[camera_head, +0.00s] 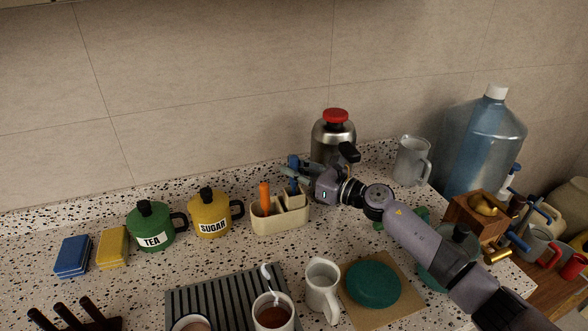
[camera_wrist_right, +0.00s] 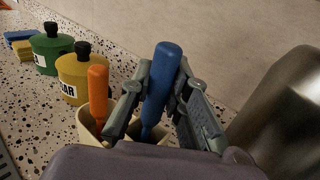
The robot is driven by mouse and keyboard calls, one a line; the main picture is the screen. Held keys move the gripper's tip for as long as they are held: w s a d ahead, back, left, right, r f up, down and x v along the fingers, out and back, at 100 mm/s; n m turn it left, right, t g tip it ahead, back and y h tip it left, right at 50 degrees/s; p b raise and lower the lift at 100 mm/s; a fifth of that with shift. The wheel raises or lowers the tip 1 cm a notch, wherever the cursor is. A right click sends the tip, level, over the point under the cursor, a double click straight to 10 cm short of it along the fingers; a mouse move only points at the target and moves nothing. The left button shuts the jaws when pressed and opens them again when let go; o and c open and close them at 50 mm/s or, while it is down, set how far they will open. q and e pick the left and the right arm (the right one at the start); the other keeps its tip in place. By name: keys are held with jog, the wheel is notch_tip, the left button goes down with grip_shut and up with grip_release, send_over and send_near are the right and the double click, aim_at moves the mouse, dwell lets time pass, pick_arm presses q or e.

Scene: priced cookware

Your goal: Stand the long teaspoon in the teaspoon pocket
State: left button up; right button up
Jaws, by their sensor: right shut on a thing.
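My right gripper (camera_head: 293,172) is over the right part of a cream utensil holder (camera_head: 280,223). It is shut on the blue handle of the long teaspoon (camera_wrist_right: 161,82), which stands nearly upright between the fingers in the right wrist view. The handle narrows downward over the holder, and its lower end is hidden, so I cannot tell how deep it sits or in which pocket. An orange-handled utensil (camera_head: 265,197) stands in the holder's left part; it also shows in the right wrist view (camera_wrist_right: 98,88). My left gripper is not in view.
A yellow sugar pot (camera_head: 209,215) and green tea pot (camera_head: 150,230) stand left of the holder. A steel flask with a red cap (camera_head: 334,134) stands close behind my right gripper. Mugs (camera_head: 322,288) and a ribbed grey tray (camera_head: 212,302) are in front.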

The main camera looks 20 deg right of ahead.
jog(key=o, duration=0.9)
jog(key=shift+o, duration=0.2)
jog(key=v, duration=1.2)
jog(key=shift+d, duration=0.1)
